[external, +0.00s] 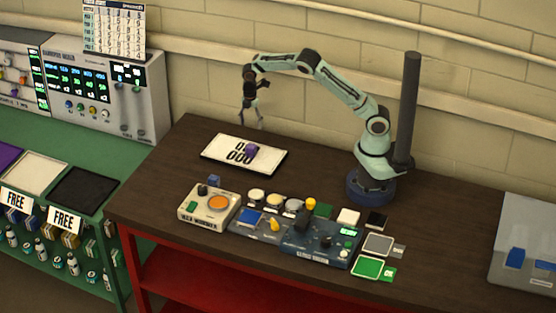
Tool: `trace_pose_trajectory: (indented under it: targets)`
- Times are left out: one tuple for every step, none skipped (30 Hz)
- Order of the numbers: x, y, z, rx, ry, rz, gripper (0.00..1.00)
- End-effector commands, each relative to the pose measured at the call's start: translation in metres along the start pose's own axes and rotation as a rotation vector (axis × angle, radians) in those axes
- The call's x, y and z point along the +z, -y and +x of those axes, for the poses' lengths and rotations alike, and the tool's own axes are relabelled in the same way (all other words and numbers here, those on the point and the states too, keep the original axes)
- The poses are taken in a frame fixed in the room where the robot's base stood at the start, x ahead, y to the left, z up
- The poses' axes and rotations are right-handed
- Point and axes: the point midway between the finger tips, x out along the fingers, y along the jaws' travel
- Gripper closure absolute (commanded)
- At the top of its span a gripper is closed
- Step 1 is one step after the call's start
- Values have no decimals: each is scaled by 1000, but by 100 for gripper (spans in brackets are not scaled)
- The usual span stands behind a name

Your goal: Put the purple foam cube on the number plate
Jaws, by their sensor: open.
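The purple foam cube (252,150) rests on the white number plate (218,148), to the right of the plate's middle. The plate lies flat on the dark table towards the wall and carries black figures, partly covered by the cube. My gripper (252,124) hangs above the far edge of the plate, pointing down. Its fingers are apart with nothing between them, and it is clear of the cube.
On the dark table (150,190), a box with an orange disc (218,203), several round pots and a dark blue device (318,240) stand towards the front. A small blue cube (214,181) sits behind the orange-disc box. A grey post (407,110) stands beside my base.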

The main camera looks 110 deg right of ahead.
Motion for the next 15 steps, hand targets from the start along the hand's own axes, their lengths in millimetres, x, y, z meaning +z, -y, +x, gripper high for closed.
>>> trace_pose_trajectory:
  targets:
    - [0, 0, -5, 2, -1, 0, 38]
    - [0, 0, -7, 1, 0, 0, 38]
    - [0, 0, -9, 1, 0, 0, 38]
    - [0, 0, -10, 1, 0, 0, 38]
    - [0, 0, -11, 1, 0, -1, 38]
    - [0, 0, -11, 1, 0, 0, 38]
    - [-1, 0, -12, 1, -1, 1, 38]
    - [-3, 2, -13, 1, -5, 6, 38]
    - [-9, 4, -17, 2, -14, 19, 38]
    - [-15, 8, -22, 4, -24, 35, 38]
    - [-23, 13, -28, 4, -37, 58, 38]
    - [-37, 23, -39, 1, -59, 95, 38]
    - [-50, 33, -48, -1, -78, 127, 38]
    - [-63, 45, -58, -8, -98, 164, 38]
    - [-82, 66, -72, -22, -124, 215, 38]
